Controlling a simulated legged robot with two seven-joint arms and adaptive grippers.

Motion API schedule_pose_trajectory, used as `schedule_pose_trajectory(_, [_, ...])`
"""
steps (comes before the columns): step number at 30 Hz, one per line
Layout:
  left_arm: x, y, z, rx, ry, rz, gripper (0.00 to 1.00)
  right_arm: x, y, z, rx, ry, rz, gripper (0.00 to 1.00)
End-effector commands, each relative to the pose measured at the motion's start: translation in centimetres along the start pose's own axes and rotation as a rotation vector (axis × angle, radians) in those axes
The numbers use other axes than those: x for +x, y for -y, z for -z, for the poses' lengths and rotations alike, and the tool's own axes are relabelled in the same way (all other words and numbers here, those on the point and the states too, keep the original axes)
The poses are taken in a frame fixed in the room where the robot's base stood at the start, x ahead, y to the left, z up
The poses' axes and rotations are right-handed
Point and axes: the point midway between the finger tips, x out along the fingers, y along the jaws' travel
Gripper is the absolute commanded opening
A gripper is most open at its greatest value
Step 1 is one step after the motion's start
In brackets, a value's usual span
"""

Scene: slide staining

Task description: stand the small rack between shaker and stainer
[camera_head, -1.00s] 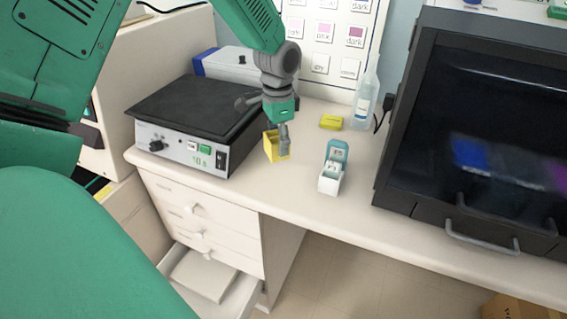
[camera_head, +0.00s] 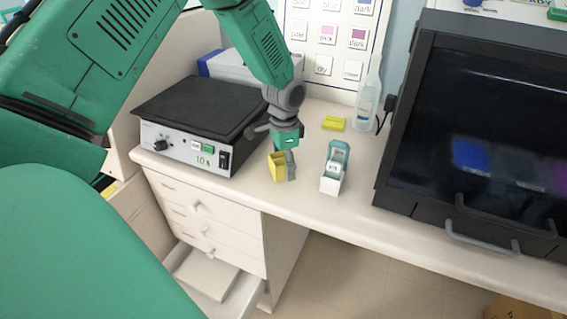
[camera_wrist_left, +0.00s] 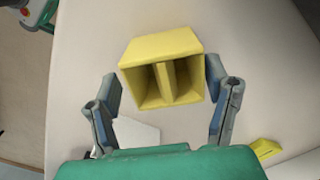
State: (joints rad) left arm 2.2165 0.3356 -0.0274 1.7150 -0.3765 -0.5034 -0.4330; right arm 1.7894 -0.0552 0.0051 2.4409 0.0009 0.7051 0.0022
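The small yellow rack (camera_head: 275,168) is on the bench just right of the shaker (camera_head: 200,112), a box with a flat black top. In the wrist view the rack (camera_wrist_left: 160,47) shows two compartments opening toward the camera. My left gripper (camera_head: 288,166) is at the rack. In the wrist view its fingers (camera_wrist_left: 163,95) are spread on either side of the rack, with a gap at the left and the right finger very close. Whether the rack's base touches the bench is hard to tell. A large dark-fronted cabinet (camera_head: 480,130), possibly the stainer, stands at the right. My right gripper is not in view.
A white and teal box (camera_head: 333,170) stands right of the rack. A flat yellow piece (camera_head: 334,124) and a clear bottle (camera_head: 368,105) are behind. The bench front edge is close, above an open drawer (camera_head: 205,275). Bare bench lies between white box and cabinet.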

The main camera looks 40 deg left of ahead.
Motion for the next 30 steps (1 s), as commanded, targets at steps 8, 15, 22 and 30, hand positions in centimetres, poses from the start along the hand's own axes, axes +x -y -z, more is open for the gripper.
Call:
schedule_pose_trajectory(8, [-1.0, 0.4, -0.1, 0.000, -0.007, -0.002, 0.71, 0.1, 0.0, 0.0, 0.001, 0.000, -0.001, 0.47])
schedule_pose_trajectory(15, [-5.8, 0.5, -0.1, -0.001, -0.008, -0.002, 0.71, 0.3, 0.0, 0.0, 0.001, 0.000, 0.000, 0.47])
schedule_pose_trajectory(22, [-10.1, 0.3, -0.1, 0.001, -0.004, 0.000, 0.71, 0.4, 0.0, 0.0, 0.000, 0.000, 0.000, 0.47])
schedule_pose_trajectory(30, [-12.0, 0.2, 0.0, 0.000, -0.003, -0.001, 0.71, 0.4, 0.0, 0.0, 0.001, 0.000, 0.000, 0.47])
